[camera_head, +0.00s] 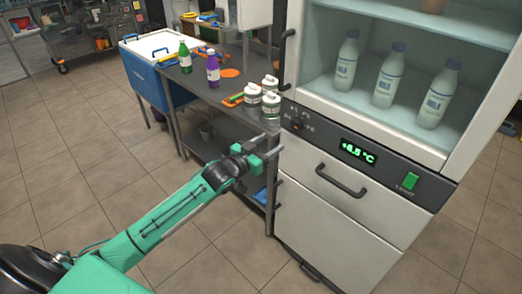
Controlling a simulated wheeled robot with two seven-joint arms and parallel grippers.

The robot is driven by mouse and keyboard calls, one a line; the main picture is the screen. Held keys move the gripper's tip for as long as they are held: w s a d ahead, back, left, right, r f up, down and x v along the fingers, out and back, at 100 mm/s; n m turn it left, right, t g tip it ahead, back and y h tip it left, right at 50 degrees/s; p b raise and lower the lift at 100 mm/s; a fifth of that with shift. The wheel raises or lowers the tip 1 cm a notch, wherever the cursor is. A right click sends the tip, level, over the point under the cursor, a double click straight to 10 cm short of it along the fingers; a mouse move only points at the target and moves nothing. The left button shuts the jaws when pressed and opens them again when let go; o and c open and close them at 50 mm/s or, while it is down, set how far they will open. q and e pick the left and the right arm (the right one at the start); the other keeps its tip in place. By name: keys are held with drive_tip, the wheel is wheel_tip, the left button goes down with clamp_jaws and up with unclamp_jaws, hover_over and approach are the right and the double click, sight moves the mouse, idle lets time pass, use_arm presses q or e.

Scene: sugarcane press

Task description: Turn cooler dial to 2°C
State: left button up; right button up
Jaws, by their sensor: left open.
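The cooler (340,222) is a tall white cabinet at the right with a dark control panel. Its dial (297,125) is a small dark knob with an orange-brown tint at the panel's left end. The green display (358,152) appears to read +6.5 °C. A green switch (410,181) sits at the panel's right end. My left gripper (272,146) is open and empty, with its fingers pointing right toward the cooler, a little left of and below the dial. It appears apart from the dial. My right gripper is not in view.
A metal table (196,92) left of the cooler holds white jars (252,95), a green bottle (185,58) and a purple bottle (213,71). A blue cool box (147,80) stands beside it. White bottles (387,80) stand inside the cooler. The tiled floor at left is clear.

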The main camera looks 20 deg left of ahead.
use_arm(q)
drive_tip(key=v, duration=0.3)
idle(0.5)
